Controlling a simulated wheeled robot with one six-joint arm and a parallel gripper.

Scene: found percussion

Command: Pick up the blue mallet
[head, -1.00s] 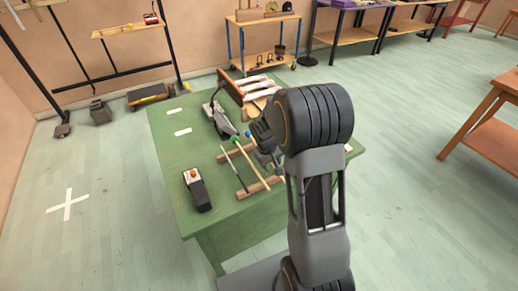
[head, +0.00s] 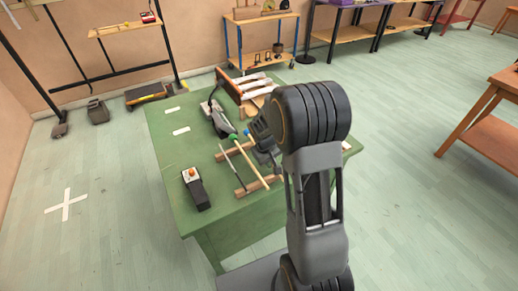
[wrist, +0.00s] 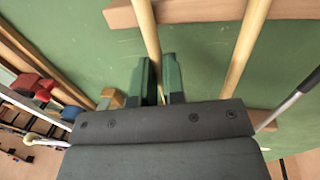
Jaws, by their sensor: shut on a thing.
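The blue mallet shows its small blue head (head: 247,132) in the head view, just left of my gripper (head: 264,142). Most of its shaft is hidden there by my gripper. In the wrist view my gripper (wrist: 160,82) is shut on a pale wooden shaft (wrist: 149,40), with one dark green finger on each side. The head on that shaft is hidden below my gripper body. I cannot tell whether the shaft is clear of the wooden rest. A green-headed mallet (head: 249,161) lies just to the left in the head view.
A thin metal stick (head: 240,167) lies beside the green-headed mallet across two wooden rests (head: 251,188). A dark box with an orange button (head: 197,190) stands at the left of the green table (head: 170,150). A wooden-sided instrument (head: 240,88) stands at the back.

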